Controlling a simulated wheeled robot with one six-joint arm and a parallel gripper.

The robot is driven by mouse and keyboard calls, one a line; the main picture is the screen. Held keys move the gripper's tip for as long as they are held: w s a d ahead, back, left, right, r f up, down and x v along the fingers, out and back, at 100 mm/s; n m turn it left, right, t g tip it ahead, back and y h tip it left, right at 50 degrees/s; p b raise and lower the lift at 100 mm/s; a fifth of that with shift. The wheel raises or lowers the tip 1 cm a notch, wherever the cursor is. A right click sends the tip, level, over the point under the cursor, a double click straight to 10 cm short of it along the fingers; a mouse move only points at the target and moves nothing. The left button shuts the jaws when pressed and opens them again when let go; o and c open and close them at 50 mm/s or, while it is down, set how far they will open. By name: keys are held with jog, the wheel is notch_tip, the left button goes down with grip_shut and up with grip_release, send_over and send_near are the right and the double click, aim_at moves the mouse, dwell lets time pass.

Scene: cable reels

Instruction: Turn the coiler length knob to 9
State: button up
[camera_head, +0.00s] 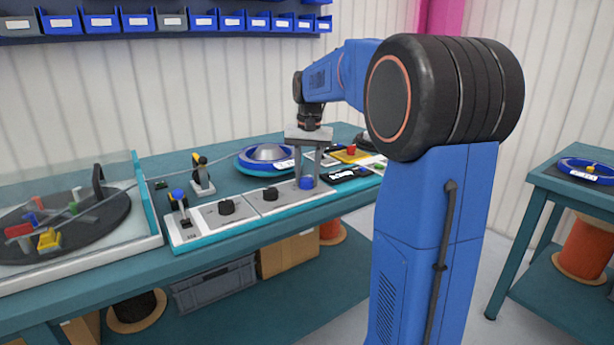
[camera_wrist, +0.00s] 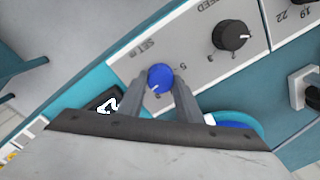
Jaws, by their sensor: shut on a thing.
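The blue length knob (camera_head: 306,184) is at the right end of the light control panel. In the wrist view the blue knob (camera_wrist: 160,77) sits beside the marking "SET m", with a "5" printed near it. A small white mark shows on its lower edge; I cannot tell which number it faces. My gripper (camera_head: 307,179) points down over the knob. In the wrist view my gripper (camera_wrist: 160,80) has a finger on each side of the knob and is shut on it. A black display (camera_wrist: 104,104) beside it shows a partly hidden white digit.
Two black knobs, a middle one (camera_head: 270,193) and a left one (camera_head: 226,207), share the panel with a blue-topped lever (camera_head: 179,196). A blue reel (camera_head: 268,157) lies behind. A clear-guarded turntable (camera_head: 60,222) stands left. A side table (camera_head: 585,185) is at right.

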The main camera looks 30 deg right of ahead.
aim_at(309, 179)
dwell(0.4)
jog(key=o, duration=1)
jog(key=shift+o, duration=0.2)
notch_tip(309, 179, up, 17)
jog(key=shift+s+d+r, duration=0.2)
jog(key=shift+d, duration=0.05)
jog(key=s+a+f+n+t, duration=0.1)
jog(key=s+a+f+n, duration=0.1)
jog(key=s+a+f, duration=0.3)
jog(key=s+a+f+n+t, duration=0.2)
jog(key=s+a+f, duration=0.4)
jog(key=s+f, duration=0.7)
jog(key=s+a+f+n+t, duration=0.1)
jog(key=s+a+f+n, duration=0.3)
jog(key=s+f, duration=0.6)
jog(key=shift+s+a+t, duration=0.3)
jog(key=shift+s+a, duration=0.5)
jog(key=shift+s, duration=0.4)
